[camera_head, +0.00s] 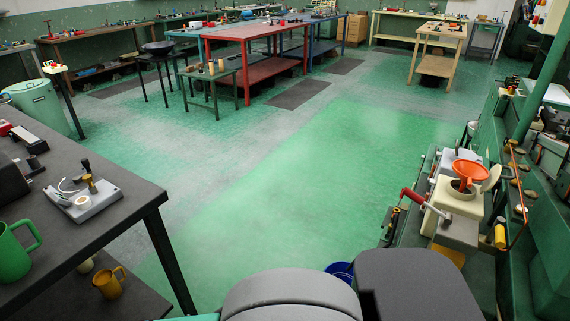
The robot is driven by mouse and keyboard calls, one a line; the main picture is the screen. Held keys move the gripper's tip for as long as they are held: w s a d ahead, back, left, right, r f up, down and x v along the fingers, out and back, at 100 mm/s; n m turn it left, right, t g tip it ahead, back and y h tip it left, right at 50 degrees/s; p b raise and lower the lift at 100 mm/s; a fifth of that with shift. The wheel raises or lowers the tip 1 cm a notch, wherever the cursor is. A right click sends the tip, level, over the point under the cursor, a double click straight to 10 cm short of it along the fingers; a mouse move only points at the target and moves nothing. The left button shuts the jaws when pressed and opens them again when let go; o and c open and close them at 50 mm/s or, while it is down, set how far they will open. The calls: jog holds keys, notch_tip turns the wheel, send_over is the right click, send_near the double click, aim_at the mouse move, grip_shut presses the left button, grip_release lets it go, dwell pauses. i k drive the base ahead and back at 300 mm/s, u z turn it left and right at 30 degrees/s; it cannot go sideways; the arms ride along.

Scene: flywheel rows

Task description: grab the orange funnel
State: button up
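The orange funnel (470,170) is at the right of the head view. It sits wide end up on top of a cream-coloured machine part (450,198) on the green machine bench. Its lower end is over a round dark opening; I cannot tell how deep it goes in. My gripper is not in view, and only rounded grey parts that look like my own body show at the bottom edge.
A dark workbench (120,206) with a green jug (14,250) stands at the left. A crank with a red handle (412,198) juts out near the funnel. A blue bucket (340,270) is on the floor ahead. The green floor (290,190) in the middle is clear.

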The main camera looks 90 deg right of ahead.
aim_at(469, 172)
jog(key=z, duration=4.5)
